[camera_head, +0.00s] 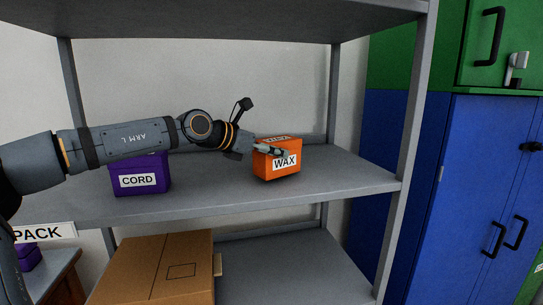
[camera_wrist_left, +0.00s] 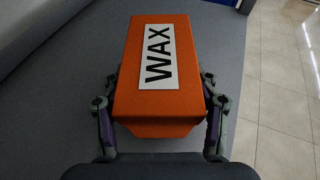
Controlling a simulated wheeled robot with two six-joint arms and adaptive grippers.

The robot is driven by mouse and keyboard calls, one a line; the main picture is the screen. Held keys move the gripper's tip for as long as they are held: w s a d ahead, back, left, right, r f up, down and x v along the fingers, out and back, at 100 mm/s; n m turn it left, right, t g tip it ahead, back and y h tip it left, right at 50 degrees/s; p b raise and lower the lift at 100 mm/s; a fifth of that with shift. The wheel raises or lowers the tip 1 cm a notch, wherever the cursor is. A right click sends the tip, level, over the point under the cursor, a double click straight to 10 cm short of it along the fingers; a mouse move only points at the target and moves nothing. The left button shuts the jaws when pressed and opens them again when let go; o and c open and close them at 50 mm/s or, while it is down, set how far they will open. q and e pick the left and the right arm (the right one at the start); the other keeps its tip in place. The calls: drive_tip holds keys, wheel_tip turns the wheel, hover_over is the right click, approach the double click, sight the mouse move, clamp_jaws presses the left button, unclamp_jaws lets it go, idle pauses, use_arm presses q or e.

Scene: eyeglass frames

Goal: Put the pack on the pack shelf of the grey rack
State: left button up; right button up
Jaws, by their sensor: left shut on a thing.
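The pack is an orange box labelled WAX (camera_head: 277,162), on the right part of the middle shelf in the head view. It is upright and its base looks on or very close to the shelf surface. My left gripper (camera_head: 278,151) reaches in from the left and is shut on it; the wrist view shows a finger on each side of the box (camera_wrist_left: 155,75). The grey rack's middle shelf (camera_head: 220,198) has a white PACK label (camera_head: 40,233) at its front left, partly cut off. My right gripper is not in view.
A purple CORD box (camera_head: 140,180) stands on the same shelf to the left, under my left arm. A cardboard box (camera_head: 150,270) sits on the lower shelf. A rack post (camera_head: 408,130) stands right of the pack. Blue and green cabinets (camera_head: 470,180) are further right.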

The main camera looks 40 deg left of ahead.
use_arm(q)
drive_tip(key=shift+f, duration=0.7)
drive_tip(key=shift+a, duration=0.1)
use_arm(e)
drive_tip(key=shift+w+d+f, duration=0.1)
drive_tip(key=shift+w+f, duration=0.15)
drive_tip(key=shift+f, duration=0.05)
use_arm(q)
drive_tip(key=shift+r, duration=0.1)
drive_tip(key=o, duration=1.3)
drive_tip(key=shift+f, duration=0.2)
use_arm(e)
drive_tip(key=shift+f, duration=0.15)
